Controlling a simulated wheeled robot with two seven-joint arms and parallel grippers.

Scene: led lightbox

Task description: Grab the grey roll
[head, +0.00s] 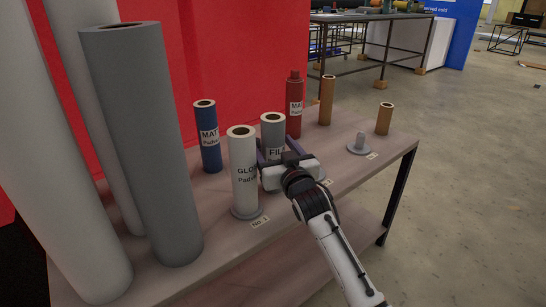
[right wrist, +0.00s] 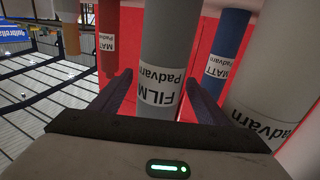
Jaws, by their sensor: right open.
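The grey roll (head: 272,128), labelled FILM, stands upright on the table among other rolls. It also shows in the right wrist view (right wrist: 168,55), rising between the two fingers. My right gripper (head: 277,150) is open, with one finger on each side of the grey roll. A gap shows beside the roll in the right wrist view, and the jaws are not closed on it. The lower part of the roll is hidden behind my gripper in the head view. A much larger grey roll (head: 150,150) stands at the left. My left gripper is not in view.
A white GLOSS roll (head: 243,180) stands close left of my right gripper. A blue roll (head: 207,140), a red roll (head: 294,105) and two brown rolls (head: 326,100) (head: 384,118) stand around.

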